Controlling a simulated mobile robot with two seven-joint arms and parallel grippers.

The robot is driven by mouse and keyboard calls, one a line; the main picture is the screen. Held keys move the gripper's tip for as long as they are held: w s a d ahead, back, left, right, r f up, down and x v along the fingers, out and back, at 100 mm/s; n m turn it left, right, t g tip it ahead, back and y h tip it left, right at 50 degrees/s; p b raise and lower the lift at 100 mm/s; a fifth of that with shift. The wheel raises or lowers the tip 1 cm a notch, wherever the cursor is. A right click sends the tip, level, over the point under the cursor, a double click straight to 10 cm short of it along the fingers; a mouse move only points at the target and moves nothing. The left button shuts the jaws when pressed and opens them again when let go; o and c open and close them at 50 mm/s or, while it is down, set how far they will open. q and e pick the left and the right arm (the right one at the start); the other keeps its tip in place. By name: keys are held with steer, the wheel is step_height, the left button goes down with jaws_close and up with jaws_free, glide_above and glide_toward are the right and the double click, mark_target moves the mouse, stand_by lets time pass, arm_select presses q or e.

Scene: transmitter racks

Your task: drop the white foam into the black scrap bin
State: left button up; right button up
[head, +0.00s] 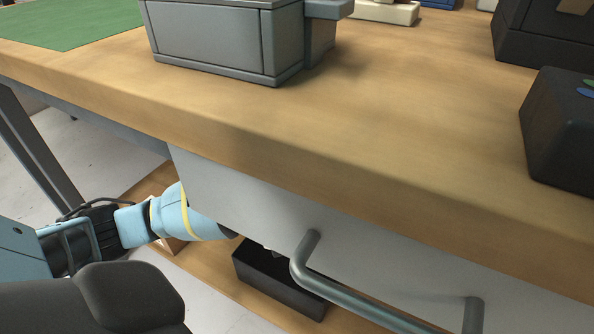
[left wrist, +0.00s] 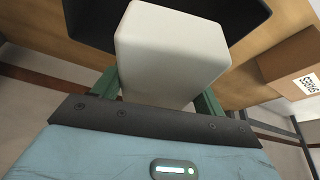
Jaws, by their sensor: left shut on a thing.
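The white foam (left wrist: 170,50) is a pale block held between the green fingers of my left gripper (left wrist: 158,92) in the left wrist view. The black scrap bin (left wrist: 88,22) shows behind and around the far end of the foam there. In the head view the bin (head: 285,294) stands on the wooden lower shelf under the bench. My left arm reaches in under the bench from the left, and its gripper end is mostly hidden behind the drawer front, near the bin. The foam cannot be made out in the head view. My right gripper is out of view.
The wooden bench top (head: 400,125) overhangs the grey drawer front (head: 240,205), whose metal handle (head: 350,300) sticks out near the bin. A cardboard box (left wrist: 293,65) with a label sits right of the bin in the left wrist view. A grey case (head: 215,40) stands on the bench.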

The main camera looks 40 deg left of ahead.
arm_select(q)
step_height(320, 180, down, 2)
steer(key=shift+f+b, duration=0.2)
steer(key=shift+b, duration=0.35)
steer(key=shift+f, duration=0.25)
steer(key=o, duration=1)
